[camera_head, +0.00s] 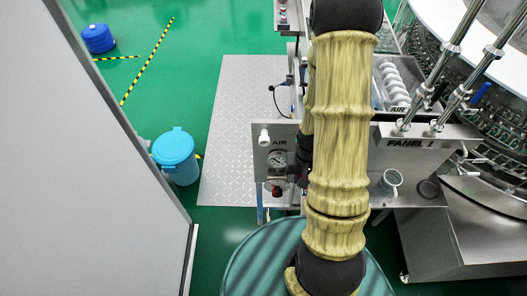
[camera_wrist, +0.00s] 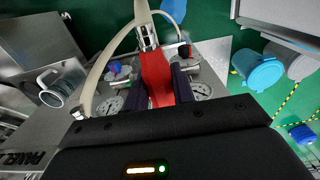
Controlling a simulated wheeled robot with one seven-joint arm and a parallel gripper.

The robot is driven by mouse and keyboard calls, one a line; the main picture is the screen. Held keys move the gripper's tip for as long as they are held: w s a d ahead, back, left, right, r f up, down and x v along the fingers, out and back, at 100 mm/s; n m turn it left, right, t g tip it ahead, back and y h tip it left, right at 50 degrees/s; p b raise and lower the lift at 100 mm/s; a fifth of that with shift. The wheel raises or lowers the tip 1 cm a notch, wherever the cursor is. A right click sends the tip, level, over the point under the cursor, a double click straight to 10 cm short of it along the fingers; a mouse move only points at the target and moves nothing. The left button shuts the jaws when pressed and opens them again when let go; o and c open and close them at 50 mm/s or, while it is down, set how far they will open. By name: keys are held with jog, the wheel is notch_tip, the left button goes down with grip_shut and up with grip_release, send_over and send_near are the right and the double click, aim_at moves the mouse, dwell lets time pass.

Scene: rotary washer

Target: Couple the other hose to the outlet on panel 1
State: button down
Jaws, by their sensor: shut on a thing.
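My gripper (camera_wrist: 158,92) is shut on a red piece (camera_wrist: 156,70) that has a metal fitting (camera_wrist: 147,34) at its far end. A pale beige hose (camera_wrist: 97,68) arcs beside and beyond this fitting; I cannot tell which end it joins. The gauge plate (camera_wrist: 209,62) lies beyond my fingers, with dials on both sides of the red piece. Whether the fitting touches an outlet is hidden.
A blue-lidded bin (camera_head: 175,152) stands left of a metal floor plate (camera_head: 235,125). Steel rods (camera_head: 452,45) rise at the right. Green floor is open at left.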

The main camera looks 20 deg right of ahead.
dwell(0.7)
jog(key=shift+w+d+p, duration=0.3)
jog(key=shift+w+p, duration=0.15)
jog(key=shift+w, duration=0.5)
jog(key=shift+w+d+p, duration=0.35)
jog(key=shift+w+p, duration=0.05)
jog(key=shift+w, duration=0.5)
jog(key=shift+w+d+p, duration=0.3)
jog(key=shift+w+p, duration=0.15)
jog(key=shift+w, duration=0.5)
jog(key=shift+w+d, duration=0.2)
jog(key=shift+w, duration=0.45)
dwell(1.2)
jog(key=c, duration=1.1)
grip_release()
notch_tip(320, 180, up, 17)
jog(key=b, duration=0.1)
jog(key=shift+r+b, duration=0.2)
jog(key=shift+b, duration=0.2)
